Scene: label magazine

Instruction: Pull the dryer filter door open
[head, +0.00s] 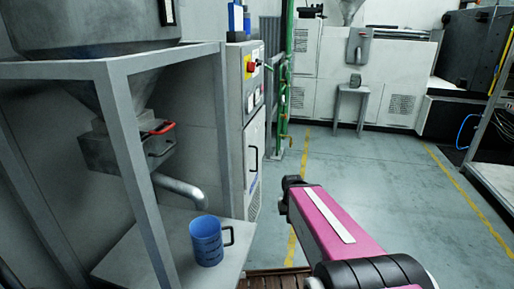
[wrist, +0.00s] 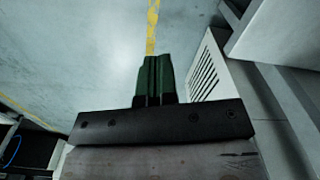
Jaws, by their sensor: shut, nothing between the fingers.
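The tall light-grey dryer cabinet (head: 232,115) stands left of centre in the head view. Its white filter door (head: 250,172) is on the narrow front face, with a black bar handle (head: 254,159). The door looks flush with the cabinet. My gripper (wrist: 154,80) shows in the wrist view with its two green fingers together and nothing between them. It points over the floor, apart from the handle. In the head view my pink arm reaches forward right of the cabinet; the fingers cannot be made out there. The handle is not recognisable in the wrist view.
A grey frame (head: 130,150) with a hopper and a blue mug (head: 206,240) on its shelf stands at the left. Green pipes (head: 284,85) rise behind the cabinet. A small stool (head: 351,93) is farther back. The floor (head: 400,190) right of the cabinet is clear.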

